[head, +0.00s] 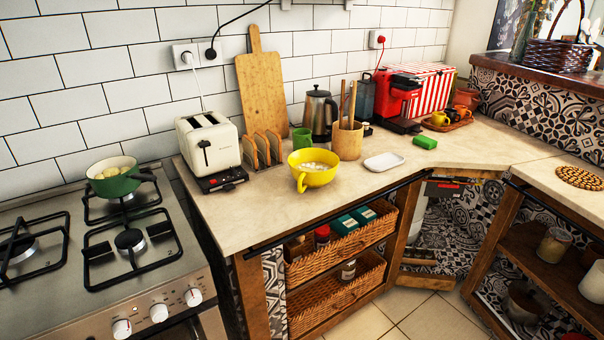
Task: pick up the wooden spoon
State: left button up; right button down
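Two thin wooden handles (352,103) stand upright out of a round wooden holder (347,141) on the counter, in the middle of the head view. They look like spoon handles, but their lower ends are hidden inside the holder, so I cannot tell which is the wooden spoon. Neither of my grippers shows in this view.
A yellow bowl (313,177) stands in front of the holder, a steel kettle (320,113) behind it, and a white dish (384,162) to its right. A green mug (301,141) and toaster (208,146) are left.

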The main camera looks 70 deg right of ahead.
aim_at(355, 82)
jog(key=z, duration=2.35)
